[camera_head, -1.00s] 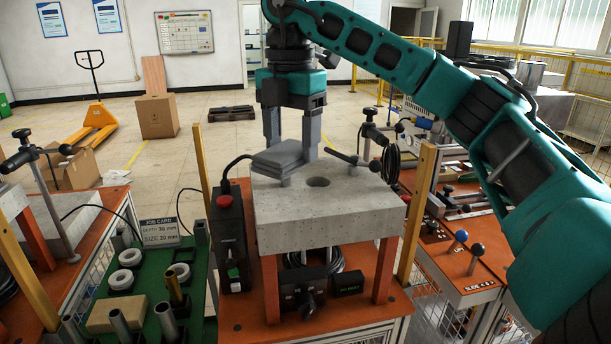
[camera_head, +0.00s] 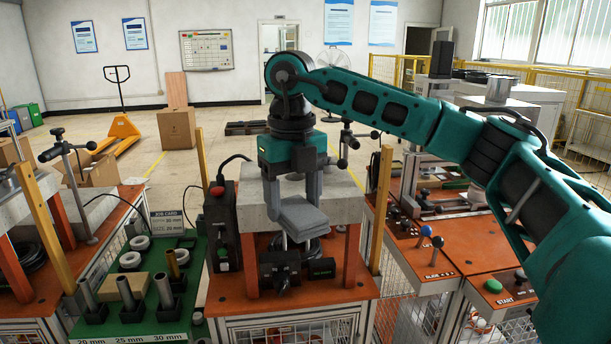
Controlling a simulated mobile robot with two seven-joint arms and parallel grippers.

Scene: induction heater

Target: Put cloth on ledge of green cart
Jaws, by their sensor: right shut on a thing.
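My right gripper (camera_head: 292,207) is shut on a folded grey cloth (camera_head: 304,218). It holds the cloth in front of the concrete block, above the orange bench top, and the cloth looks flat and level. The green cart (camera_head: 205,258) stands to the left of the gripper. Its top carries white rings, metal tubes in black holders and a tan block. A pale strip with size labels (camera_head: 130,340) runs along its front edge, partly cut off by the picture. My left gripper is not in view.
The concrete block (camera_head: 345,200) stands on orange legs on the orange bench (camera_head: 240,307). A black control box with a red button (camera_head: 218,210) and a yellow post (camera_head: 203,158) stand between the block and the cart. A control panel (camera_head: 440,255) lies to the right.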

